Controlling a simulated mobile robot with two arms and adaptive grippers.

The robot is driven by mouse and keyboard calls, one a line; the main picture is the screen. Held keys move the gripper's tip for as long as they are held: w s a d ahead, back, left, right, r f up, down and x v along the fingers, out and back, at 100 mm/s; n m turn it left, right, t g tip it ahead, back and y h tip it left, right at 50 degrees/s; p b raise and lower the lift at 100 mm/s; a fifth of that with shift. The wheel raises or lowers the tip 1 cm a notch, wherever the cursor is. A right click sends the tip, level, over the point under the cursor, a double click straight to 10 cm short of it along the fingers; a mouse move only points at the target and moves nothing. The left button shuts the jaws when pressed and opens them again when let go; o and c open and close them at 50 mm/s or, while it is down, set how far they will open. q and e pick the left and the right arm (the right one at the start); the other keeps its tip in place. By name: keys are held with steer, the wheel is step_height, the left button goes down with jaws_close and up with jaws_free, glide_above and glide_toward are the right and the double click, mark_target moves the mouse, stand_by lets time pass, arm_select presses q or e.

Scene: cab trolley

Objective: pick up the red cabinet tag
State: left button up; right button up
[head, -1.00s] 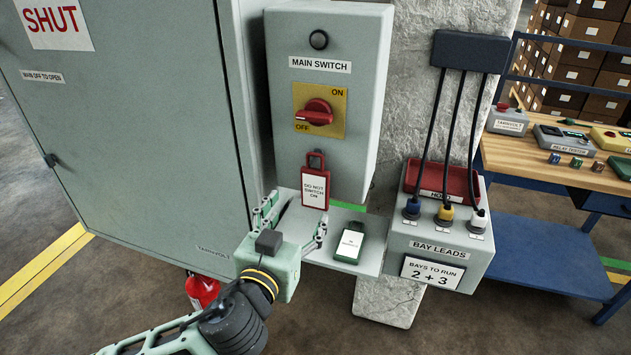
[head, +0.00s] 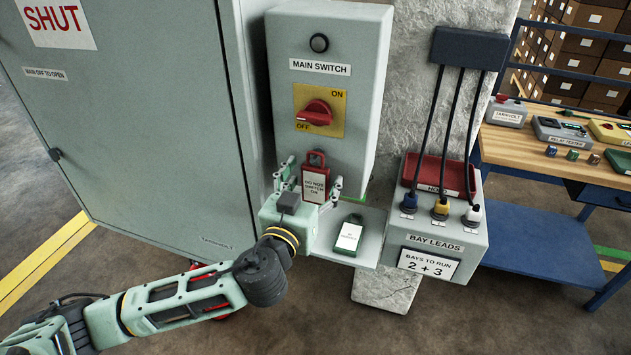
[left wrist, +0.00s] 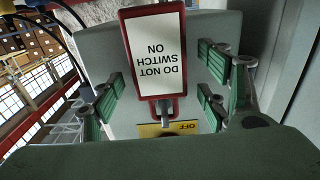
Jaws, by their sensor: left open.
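The red cabinet tag (head: 315,186), with a white card reading "DO NOT SWITCH ON", hangs upright below the main switch (head: 314,113) on the grey switch box. My left gripper (head: 311,182) is open, with its fingers on either side of the tag. In the left wrist view the tag (left wrist: 156,60) appears upside down between the spread green fingers (left wrist: 160,98), with gaps on both sides. The tag's lower end is partly hidden by my gripper in the head view. My right gripper is not in view.
A green tag with a white card (head: 348,235) lies on the small shelf (head: 370,250) to the right of my gripper. The bay leads box (head: 437,235) with plugged cables stands further right. The grey cabinet (head: 140,120) is on the left.

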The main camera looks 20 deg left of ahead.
arm_select(q)
steer(key=shift+c, duration=0.6)
steer(key=c, duration=1.1)
steer(key=shift+r, duration=0.15)
